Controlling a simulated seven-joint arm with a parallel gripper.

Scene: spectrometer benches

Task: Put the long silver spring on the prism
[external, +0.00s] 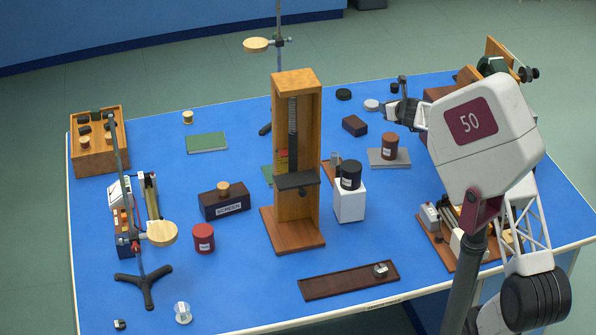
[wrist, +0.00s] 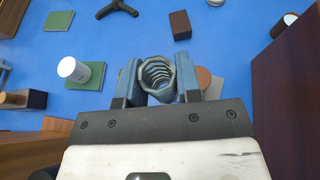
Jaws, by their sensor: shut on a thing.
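My gripper (wrist: 158,78) is shut on a silver coiled spring (wrist: 157,70), which I see end-on between the two grey fingers in the wrist view. In the external view my gripper (external: 394,113) is above the back right of the blue table, and the spring in it is too small to make out. I cannot identify the prism with certainty. A small clear piece (external: 183,313) stands at the front left, and a small grey-and-dark block (external: 380,270) sits on a brown board at the front.
A tall wooden stand (external: 309,155) rises mid-table. A white block (external: 349,203) bearing a black jar is right of it. A brown jar (external: 390,146) stands on a grey plate near my gripper. A tripod stand (external: 146,278) is front left. Blue table is clear at front centre-left.

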